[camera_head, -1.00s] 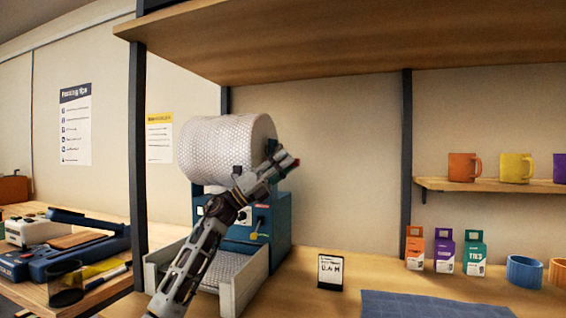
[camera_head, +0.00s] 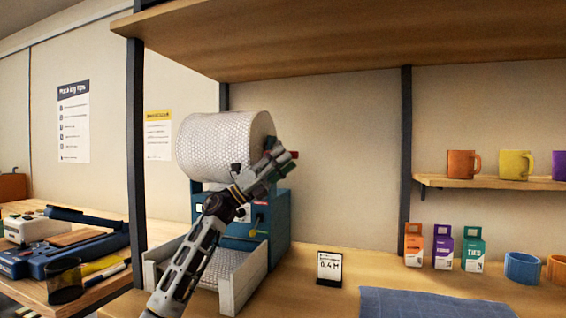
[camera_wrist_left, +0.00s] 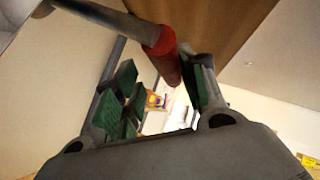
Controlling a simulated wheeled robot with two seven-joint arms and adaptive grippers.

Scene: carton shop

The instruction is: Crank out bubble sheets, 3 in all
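A large roll of bubble wrap (camera_head: 215,148) sits on top of a blue dispenser (camera_head: 280,220). Bubble wrap (camera_head: 232,262) also shows in the pale open tray (camera_head: 246,285) in front of it. My left gripper (camera_head: 284,157) is at the right side of the roll, by a red crank grip (camera_head: 294,154). In the left wrist view the red grip (camera_wrist_left: 168,58) on its metal rod lies between the green-padded fingers, nearer the right one. A gap shows on its left, so my left gripper looks open. My arm hides part of the dispenser front. My right gripper is out of view.
A blue mat (camera_head: 430,303) lies front right, with several small boxes (camera_head: 443,248) behind. A dark post (camera_head: 137,150) and an overhead shelf (camera_head: 350,40) bound the space.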

